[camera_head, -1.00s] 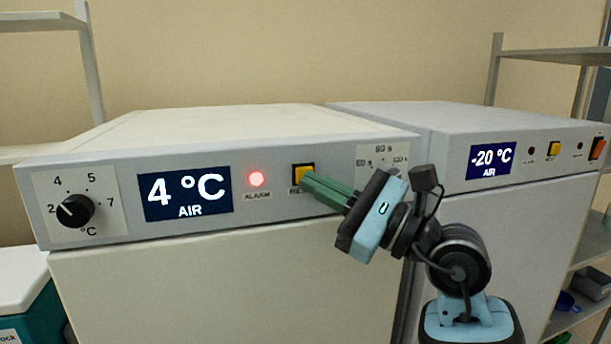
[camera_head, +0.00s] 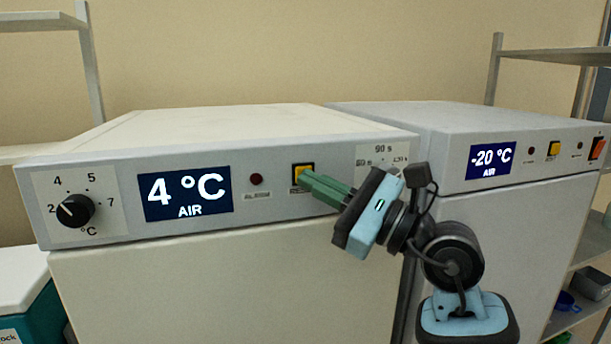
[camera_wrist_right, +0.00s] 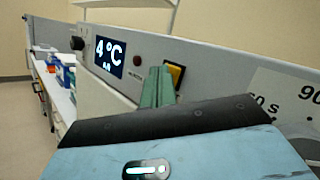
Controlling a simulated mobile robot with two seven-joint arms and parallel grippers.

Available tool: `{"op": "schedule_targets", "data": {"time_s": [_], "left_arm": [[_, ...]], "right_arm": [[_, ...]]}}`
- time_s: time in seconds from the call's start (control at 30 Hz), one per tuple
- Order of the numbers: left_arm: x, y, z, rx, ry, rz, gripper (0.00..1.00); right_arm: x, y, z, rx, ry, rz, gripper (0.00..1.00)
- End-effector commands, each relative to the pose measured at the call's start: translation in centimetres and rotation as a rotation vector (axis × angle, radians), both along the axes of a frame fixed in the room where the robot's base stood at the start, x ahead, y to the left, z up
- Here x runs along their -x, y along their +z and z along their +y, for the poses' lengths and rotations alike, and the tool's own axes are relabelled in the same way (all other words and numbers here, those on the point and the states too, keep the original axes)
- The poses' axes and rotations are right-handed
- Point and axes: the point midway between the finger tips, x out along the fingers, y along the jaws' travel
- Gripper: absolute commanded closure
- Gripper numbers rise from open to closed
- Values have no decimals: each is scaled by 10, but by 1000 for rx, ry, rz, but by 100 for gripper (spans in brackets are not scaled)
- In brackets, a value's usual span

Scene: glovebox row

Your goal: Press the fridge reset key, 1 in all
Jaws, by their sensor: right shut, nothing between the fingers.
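The fridge (camera_head: 270,212) with the 4 °C display (camera_head: 186,194) stands in front of me. Its yellow reset key (camera_head: 303,173) sits in a black frame right of the alarm lamp (camera_head: 256,180), which is dark red and unlit. My right gripper (camera_head: 305,181) is shut and empty, its green fingertips at the lower edge of the key; I cannot tell whether they touch it. In the right wrist view the key (camera_wrist_right: 175,73) shows beside the tips of the shut fingers (camera_wrist_right: 157,82). My left gripper is out of view.
A temperature knob (camera_head: 75,210) is at the panel's left. A dial with second marks is partly hidden behind my right gripper. A second unit (camera_head: 500,215) reading -20 °C stands at right, with its own yellow key (camera_head: 554,149) and orange switch (camera_head: 598,147). Shelves stand on both sides.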

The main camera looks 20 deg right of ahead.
Motion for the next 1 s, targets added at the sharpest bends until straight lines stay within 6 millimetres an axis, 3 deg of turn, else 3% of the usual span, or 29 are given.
{"op": "schedule_targets", "data": {"time_s": [1.0], "left_arm": [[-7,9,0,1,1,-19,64]], "right_arm": [[18,0,-1,0,-1,1,100]]}}
